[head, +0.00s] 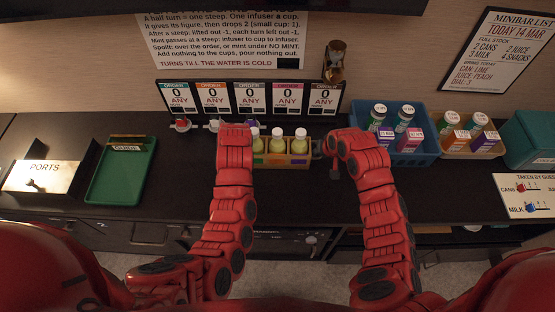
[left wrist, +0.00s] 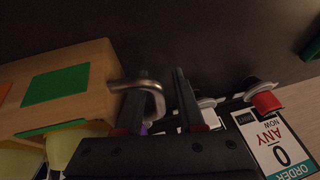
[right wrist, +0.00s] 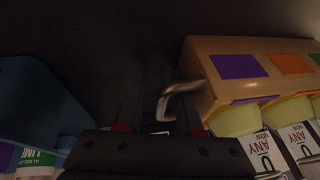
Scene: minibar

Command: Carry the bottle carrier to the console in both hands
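The bottle carrier (head: 283,161) is a wooden box with coloured patches, standing on the dark counter in the head view. It holds pale yellow bottles with white caps (head: 277,140). Its metal end handles show in the left wrist view (left wrist: 152,88) and the right wrist view (right wrist: 172,92). My left gripper (left wrist: 158,100) is open, with the handle's bar between its fingers; the head view hides it behind my wrist. My right gripper (right wrist: 157,100) is open at the other end, its fingers on either side of that handle. I cannot tell whether any finger touches.
Order cards (head: 251,97) stand behind the carrier. A blue bin (head: 418,148) of bottles and cartons is close on the right, with a tan tray (head: 470,154) beyond it. A green tray (head: 122,172) and a PORTS box (head: 42,178) stand left. The counter between green tray and carrier is mostly clear.

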